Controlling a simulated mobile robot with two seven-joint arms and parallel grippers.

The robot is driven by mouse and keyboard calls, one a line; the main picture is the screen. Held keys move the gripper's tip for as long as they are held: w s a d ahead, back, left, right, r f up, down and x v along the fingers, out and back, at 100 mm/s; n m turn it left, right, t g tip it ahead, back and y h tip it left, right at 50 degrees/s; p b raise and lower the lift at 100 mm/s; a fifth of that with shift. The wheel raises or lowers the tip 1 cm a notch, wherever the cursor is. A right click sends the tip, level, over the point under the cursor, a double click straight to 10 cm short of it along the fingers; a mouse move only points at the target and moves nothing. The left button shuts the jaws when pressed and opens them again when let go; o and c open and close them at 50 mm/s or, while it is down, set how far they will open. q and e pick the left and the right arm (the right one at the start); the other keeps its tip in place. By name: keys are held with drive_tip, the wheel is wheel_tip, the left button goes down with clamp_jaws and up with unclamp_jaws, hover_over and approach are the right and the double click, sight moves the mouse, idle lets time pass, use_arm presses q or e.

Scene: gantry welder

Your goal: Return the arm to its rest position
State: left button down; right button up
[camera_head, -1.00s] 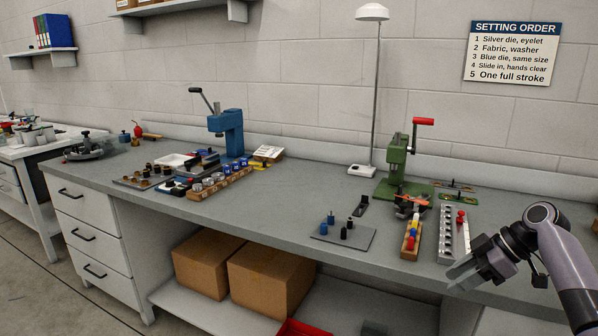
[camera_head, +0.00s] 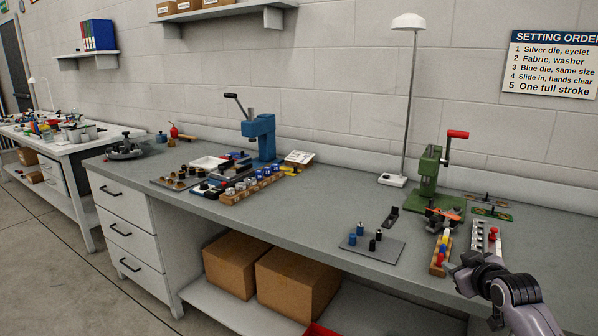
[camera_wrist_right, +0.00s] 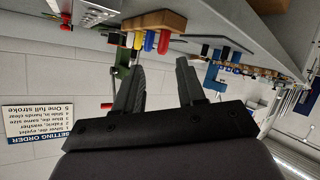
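My right arm (camera_head: 519,296) comes in at the lower right of the head view, bent in front of the bench's front edge. My right gripper is mostly hidden behind its own wrist there. In the right wrist view, the right gripper (camera_wrist_right: 160,68) shows two dark fingers set apart with nothing held between them. That view is upside down, with the bench at the top and the sign below. My left arm and left gripper are in neither view.
The grey bench (camera_head: 330,213) runs across the head view. Near my right arm are a wooden block with coloured pegs (camera_head: 440,250), a light rack (camera_head: 483,236) and a green press (camera_head: 430,175). A dark plate (camera_head: 385,252) lies left. Bare bench lies mid-left.

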wheel_tip(320, 180, up, 7)
drive_tip(key=w+d+m+t+h, duration=0.1)
drive_tip(key=w+m+t, duration=0.1)
drive_tip(key=t, duration=0.2)
drive_tip(key=s+a+f+g+y, duration=0.1)
drive_tip(key=s+a+f, duration=0.2)
drive_tip(key=s+f, duration=0.35)
drive_tip(key=s+a+f+n+g+y, duration=0.1)
drive_tip(key=s+a+f, duration=0.35)
drive_tip(key=f, duration=0.35)
drive_tip(key=s+a+f+g, duration=0.1)
drive_tip(key=s+a+f, duration=0.1)
drive_tip(key=s+f, duration=0.45)
drive_tip(key=s+a+f+g, duration=0.2)
drive_tip(key=s+a+f, duration=0.1)
drive_tip(key=s, duration=0.7)
drive_tip(key=s+a+f+m+g+y, duration=0.1)
drive_tip(key=s+a+f, duration=0.3)
drive_tip(key=s, duration=0.7)
drive_tip(key=shift+a+f+g+y, duration=0.15)
drive_tip(key=shift+f+g+y, duration=0.2)
drive_tip(key=shift+f, duration=0.3)
